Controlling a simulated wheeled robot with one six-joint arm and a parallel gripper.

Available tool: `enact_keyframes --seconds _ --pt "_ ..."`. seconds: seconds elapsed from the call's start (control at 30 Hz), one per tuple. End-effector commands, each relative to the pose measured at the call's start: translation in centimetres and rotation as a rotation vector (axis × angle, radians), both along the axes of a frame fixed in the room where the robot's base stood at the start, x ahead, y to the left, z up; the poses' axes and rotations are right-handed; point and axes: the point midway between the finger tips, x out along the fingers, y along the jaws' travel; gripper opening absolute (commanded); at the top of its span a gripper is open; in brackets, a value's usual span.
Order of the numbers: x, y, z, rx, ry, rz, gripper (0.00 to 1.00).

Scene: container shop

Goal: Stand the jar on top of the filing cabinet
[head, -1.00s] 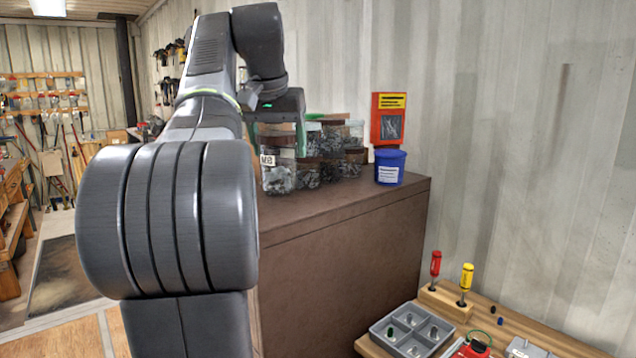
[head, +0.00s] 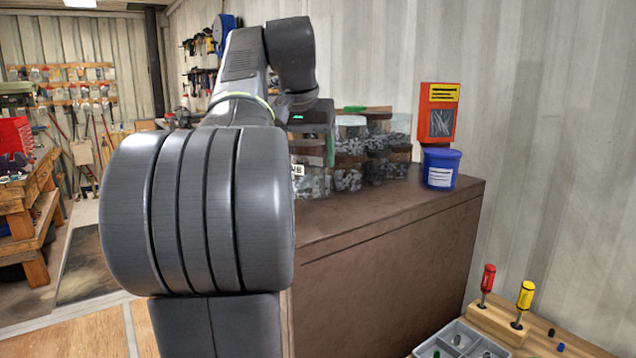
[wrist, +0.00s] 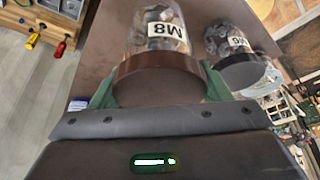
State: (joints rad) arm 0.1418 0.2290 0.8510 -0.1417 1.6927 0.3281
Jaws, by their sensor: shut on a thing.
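The jar (wrist: 158,38) is clear, with a dark brown lid, an M8 label and grey hardware inside. My gripper (wrist: 160,78) is shut on its lid, one green finger at each side. In the head view my gripper (head: 312,150) holds the jar (head: 313,185) upright at the left part of the brown filing cabinet's top (head: 400,207). My arm hides part of the jar and the cabinet's left side. I cannot tell whether the jar's base touches the top.
Several lidded jars (head: 375,160) stand close behind the held jar; one labelled M6 (wrist: 228,42) is beside it in the wrist view. A blue tub (head: 440,170) and red box (head: 438,112) are at the back right. The cabinet top's front right is clear.

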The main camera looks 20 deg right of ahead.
Motion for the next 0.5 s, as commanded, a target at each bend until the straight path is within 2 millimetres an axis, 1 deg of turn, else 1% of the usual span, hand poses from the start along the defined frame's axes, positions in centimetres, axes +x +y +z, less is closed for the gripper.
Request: enact_keyframes --seconds 0.03,0.27,0.4,0.5 --pt "-0.1 0.0 -0.7 0.0 0.0 0.0 0.2" --pt "0.0 0.0 -2.3 0.0 -0.001 0.0 0.2" --pt "-0.1 0.0 -4.3 0.0 0.001 0.0 0.2" --pt "0.0 0.0 -5.3 0.0 0.0 -0.001 0.2"
